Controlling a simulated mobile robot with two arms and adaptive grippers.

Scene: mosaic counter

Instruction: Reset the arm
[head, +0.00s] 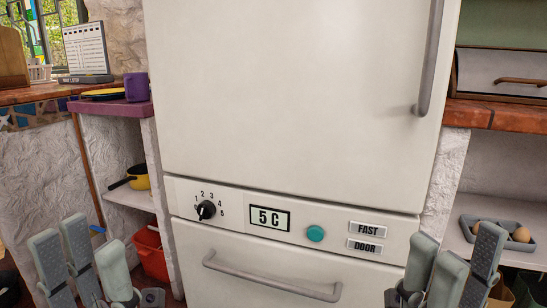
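My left gripper (80,252) shows at the lower left of the head view, its grey fingers pointing up and spread apart, with nothing held between them. My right gripper (453,258) shows at the lower right, its fingers also up and apart, and it looks empty. Both stand in front of a white fridge (290,100), one toward each side. The lower parts of both grippers and the arms are cut off by the bottom edge.
The fridge has an upper door handle (430,60), a dial (206,210), a "5 C" display (269,218) and a lower drawer handle (270,281). A red bucket (150,252) is at left. A grey tray with eggs (470,236) sits on the right shelf.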

